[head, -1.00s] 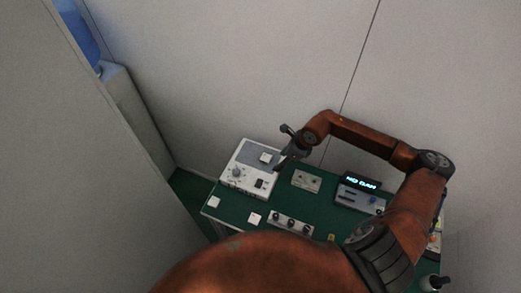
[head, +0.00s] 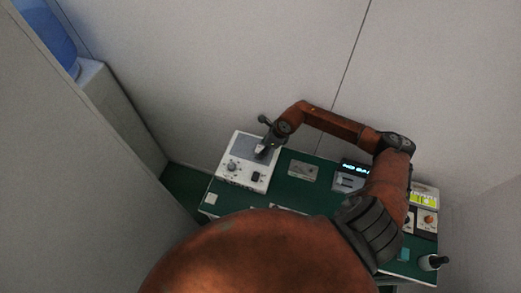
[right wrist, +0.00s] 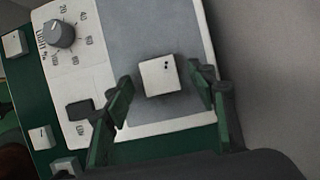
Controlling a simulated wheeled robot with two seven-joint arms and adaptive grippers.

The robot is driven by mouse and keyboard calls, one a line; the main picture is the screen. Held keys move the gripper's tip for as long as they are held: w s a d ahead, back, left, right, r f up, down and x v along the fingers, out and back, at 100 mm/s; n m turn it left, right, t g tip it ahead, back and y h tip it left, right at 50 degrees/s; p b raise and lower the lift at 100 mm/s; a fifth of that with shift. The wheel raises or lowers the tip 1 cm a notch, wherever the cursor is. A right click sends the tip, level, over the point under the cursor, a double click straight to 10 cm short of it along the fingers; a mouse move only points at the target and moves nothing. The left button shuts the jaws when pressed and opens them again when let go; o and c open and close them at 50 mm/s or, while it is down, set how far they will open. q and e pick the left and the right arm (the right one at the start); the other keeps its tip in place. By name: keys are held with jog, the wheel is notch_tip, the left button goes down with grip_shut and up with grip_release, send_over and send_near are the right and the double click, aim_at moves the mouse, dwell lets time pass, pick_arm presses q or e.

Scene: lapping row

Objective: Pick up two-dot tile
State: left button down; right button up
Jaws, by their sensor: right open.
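The two-dot tile (right wrist: 161,77) is a small white square with two dark dots near one corner. It lies on the grey pad (right wrist: 135,35) of a white control box (head: 246,183). My right gripper (right wrist: 163,82) is open, and its two dark green fingers stand on either side of the tile in the right wrist view. I cannot tell if they touch it. In the head view my right gripper (head: 266,147) is over the pad and mostly hides the tile. My left gripper is not in view.
The control box has a grey knob (right wrist: 61,34) and a dark switch (right wrist: 79,109). Other white tiles (right wrist: 41,137) lie on the green bench, one at its left corner (head: 211,198). A small panel (head: 303,170) and a display box (head: 349,180) stand to the right. Walls are close behind.

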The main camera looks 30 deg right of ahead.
jog(key=c, duration=1.2)
jog(key=shift+c, duration=0.4)
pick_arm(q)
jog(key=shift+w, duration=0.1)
pick_arm(e)
jog(key=shift+r, duration=0.1)
